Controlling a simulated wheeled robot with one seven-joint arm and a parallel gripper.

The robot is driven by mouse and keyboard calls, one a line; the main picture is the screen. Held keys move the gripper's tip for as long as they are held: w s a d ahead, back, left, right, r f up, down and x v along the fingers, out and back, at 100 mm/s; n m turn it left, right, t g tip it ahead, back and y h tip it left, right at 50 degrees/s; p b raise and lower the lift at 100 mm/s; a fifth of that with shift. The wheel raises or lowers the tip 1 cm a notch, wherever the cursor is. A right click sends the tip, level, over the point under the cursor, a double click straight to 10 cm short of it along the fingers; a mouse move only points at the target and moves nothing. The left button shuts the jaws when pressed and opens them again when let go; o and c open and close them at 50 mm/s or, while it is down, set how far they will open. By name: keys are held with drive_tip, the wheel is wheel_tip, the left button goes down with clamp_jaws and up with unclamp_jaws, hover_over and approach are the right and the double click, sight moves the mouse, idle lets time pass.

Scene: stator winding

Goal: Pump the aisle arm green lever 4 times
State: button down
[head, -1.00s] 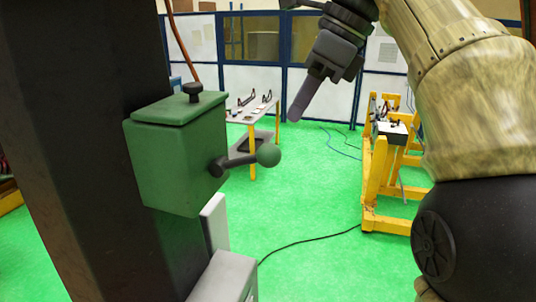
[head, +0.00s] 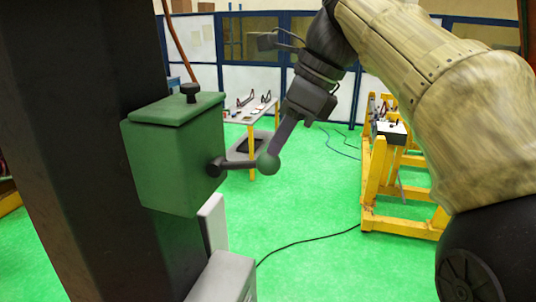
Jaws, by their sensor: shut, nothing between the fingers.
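A green box (head: 173,160) is fixed to the dark column at the left in the head view. A dark lever arm (head: 238,165) comes out of its right side and ends in a green ball knob (head: 268,163). The lever lies about level. My gripper (head: 274,149) is shut and empty, pointing down and to the left. Its fingertips are at the upper right of the knob and overlap it in the picture. I cannot tell for sure whether they touch it.
The dark column (head: 75,150) stands close at the left, with a grey-white box (head: 223,280) below the green one. A white table (head: 250,112) and a yellow frame (head: 372,185) stand farther back. The green floor between is mostly clear, crossed by a black cable.

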drive_tip(key=shift+f+b, duration=0.95)
drive_tip(key=shift+f, duration=0.55)
drive_tip(key=shift+a+f+b, duration=0.15)
drive_tip(key=shift+f+b, duration=0.35)
drive_tip(key=shift+f, duration=0.35)
drive_tip(key=shift+r, duration=0.1)
drive_tip(key=p, duration=0.2)
approach(278, 157)
drive_tip(key=shift+d+f, duration=1)
drive_tip(key=shift+f, duration=0.15)
drive_tip(key=shift+s, duration=0.1)
drive_tip(key=shift+a+r+y, duration=0.1)
drive_tip(key=shift+r+y, duration=0.25)
drive_tip(key=shift+y, duration=0.05)
